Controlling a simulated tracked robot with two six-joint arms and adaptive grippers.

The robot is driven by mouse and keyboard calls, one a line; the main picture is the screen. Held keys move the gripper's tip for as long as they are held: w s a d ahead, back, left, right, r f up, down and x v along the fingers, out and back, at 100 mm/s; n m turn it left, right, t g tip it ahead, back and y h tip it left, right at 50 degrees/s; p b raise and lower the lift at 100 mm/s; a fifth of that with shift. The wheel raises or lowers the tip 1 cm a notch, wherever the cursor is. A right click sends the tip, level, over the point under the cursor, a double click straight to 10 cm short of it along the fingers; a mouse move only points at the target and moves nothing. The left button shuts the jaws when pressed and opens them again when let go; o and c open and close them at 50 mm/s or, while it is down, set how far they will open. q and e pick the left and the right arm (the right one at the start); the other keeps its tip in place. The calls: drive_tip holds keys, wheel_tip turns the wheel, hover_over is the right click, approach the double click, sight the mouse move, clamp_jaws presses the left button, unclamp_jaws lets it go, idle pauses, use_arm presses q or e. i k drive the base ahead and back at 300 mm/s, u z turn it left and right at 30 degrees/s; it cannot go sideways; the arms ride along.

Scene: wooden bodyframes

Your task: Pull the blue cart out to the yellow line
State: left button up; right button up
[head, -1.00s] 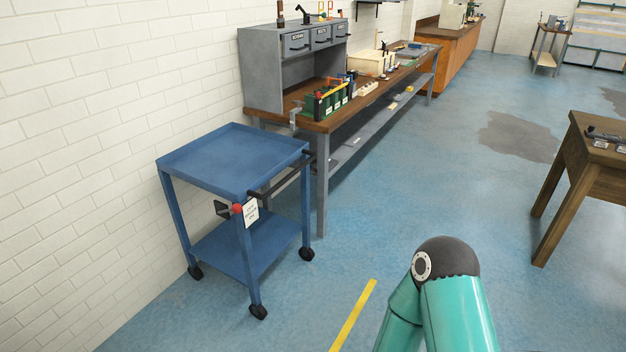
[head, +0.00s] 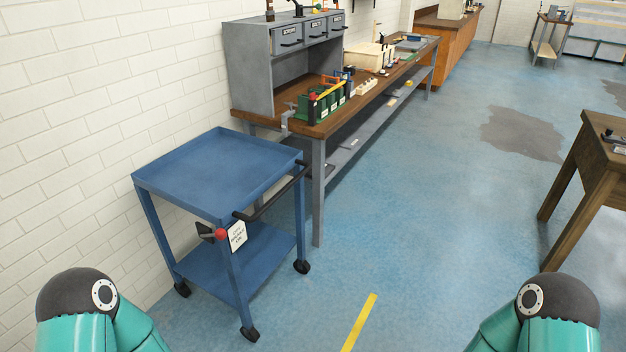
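The blue cart (head: 215,175) stands against the white brick wall at the left, upright on black casters. It has a tray top, a lower shelf (head: 235,262) and a black push handle (head: 272,193) on its right side. A red knob (head: 220,234) and a white tag (head: 237,236) hang near its front corner post. The yellow line (head: 359,322) is on the floor to the right of the cart, with a gap of bare floor between. Only teal and dark upper parts of my two arms show at the bottom corners; both grippers are out of view.
A grey-legged workbench (head: 318,130) with a drawer cabinet (head: 290,50) and green bins (head: 322,105) stands just behind the cart. A wooden table (head: 590,165) is at the right. The blue floor between them is open, with a dark stain (head: 520,135) farther back.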

sight(216, 175)
drive_tip(key=u, duration=0.1)
drive_tip(key=i, duration=0.85)
drive_tip(key=u, duration=0.65)
